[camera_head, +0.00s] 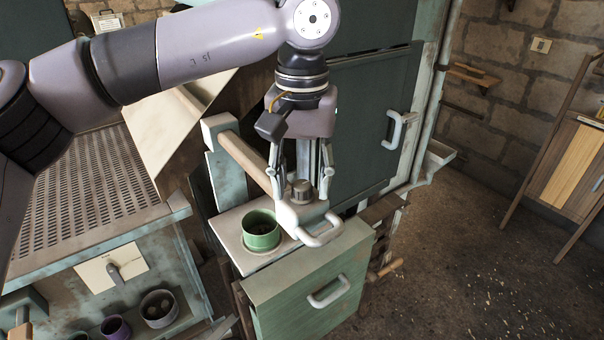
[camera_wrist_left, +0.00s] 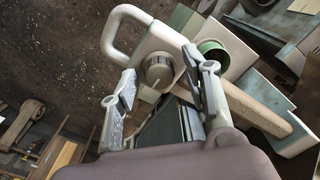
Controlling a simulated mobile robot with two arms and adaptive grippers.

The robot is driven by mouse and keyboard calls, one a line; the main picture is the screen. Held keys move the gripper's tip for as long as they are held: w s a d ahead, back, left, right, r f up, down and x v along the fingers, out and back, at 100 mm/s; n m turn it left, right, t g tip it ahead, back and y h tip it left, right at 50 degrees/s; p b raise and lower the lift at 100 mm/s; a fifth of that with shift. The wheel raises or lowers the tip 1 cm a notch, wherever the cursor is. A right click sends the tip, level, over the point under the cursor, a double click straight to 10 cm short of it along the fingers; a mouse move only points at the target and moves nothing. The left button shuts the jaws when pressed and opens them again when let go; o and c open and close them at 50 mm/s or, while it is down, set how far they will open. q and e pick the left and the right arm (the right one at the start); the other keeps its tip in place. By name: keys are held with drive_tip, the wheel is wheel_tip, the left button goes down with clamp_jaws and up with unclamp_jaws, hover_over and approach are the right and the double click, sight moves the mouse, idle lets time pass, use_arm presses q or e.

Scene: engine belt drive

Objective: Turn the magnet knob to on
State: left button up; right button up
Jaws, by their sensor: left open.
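A round grey knob (camera_head: 301,191) stands on a small light plate with a looped handle (camera_head: 318,238). In the left wrist view the knob (camera_wrist_left: 158,70) shows a pale line across its face, lying between the fingers. My left gripper (camera_head: 300,196) points down, open, with one finger on either side of the knob. I cannot tell whether the fingers touch it. A second, lever-like knob (camera_head: 115,271) sits on a cream plate at the lower left. No readable label shows which one is the magnet knob. My right gripper is out of view.
A green cup (camera_head: 261,231) stands close left of the gripper on a pale ledge. A wooden bar (camera_head: 243,158) runs just behind the left finger. A green drawer front (camera_head: 312,290) is below. The floor at right (camera_head: 470,250) is clear.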

use_arm(q)
drive_tip(key=shift+s, duration=0.1)
drive_tip(key=shift+c, duration=0.3)
clamp_jaws()
